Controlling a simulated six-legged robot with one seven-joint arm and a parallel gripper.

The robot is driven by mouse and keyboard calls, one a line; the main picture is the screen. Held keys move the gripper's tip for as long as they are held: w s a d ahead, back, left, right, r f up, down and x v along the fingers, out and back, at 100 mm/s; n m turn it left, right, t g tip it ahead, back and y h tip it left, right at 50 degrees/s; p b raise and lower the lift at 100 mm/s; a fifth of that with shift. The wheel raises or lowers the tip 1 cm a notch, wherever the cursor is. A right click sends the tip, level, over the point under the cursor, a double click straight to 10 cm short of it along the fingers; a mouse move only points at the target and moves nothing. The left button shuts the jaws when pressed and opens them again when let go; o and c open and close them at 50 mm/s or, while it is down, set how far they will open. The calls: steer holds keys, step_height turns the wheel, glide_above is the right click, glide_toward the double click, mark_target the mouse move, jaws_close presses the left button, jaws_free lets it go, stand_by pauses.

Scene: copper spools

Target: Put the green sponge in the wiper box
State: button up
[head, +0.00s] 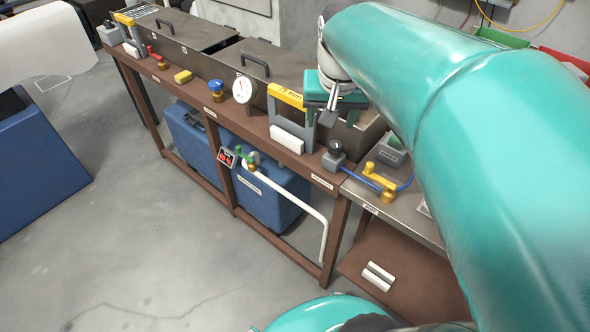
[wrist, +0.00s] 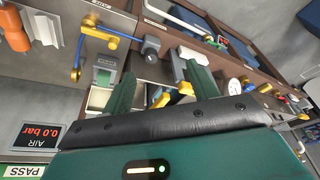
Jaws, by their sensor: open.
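My gripper (head: 333,108) is over the bench's front right part in the head view. In the wrist view its two green fingers (wrist: 160,80) stand apart with nothing held between them. My arm hides much of the right side.
A yellow-topped frame (head: 288,95), white block (head: 287,140) and round gauge (head: 243,89) stand on the brown bench (head: 210,112). A black knob (head: 335,152) and yellow valve (head: 380,177) with blue hose are near its right end. Blue cases (head: 270,195) sit below.

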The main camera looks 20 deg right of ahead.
steer(key=s+a+f+n+t+y, duration=0.1)
steer(key=s+a+f+n, duration=0.3)
steer(key=s+a, duration=0.6)
steer(key=shift+a+n+t, duration=0.25)
steer(key=shift+n+t, duration=0.25)
steer(key=shift+t, duration=0.2)
steer(key=shift+w, duration=0.1)
steer(key=c, duration=0.5)
steer(key=shift+a, duration=0.1)
steer(key=shift+a, duration=0.1)
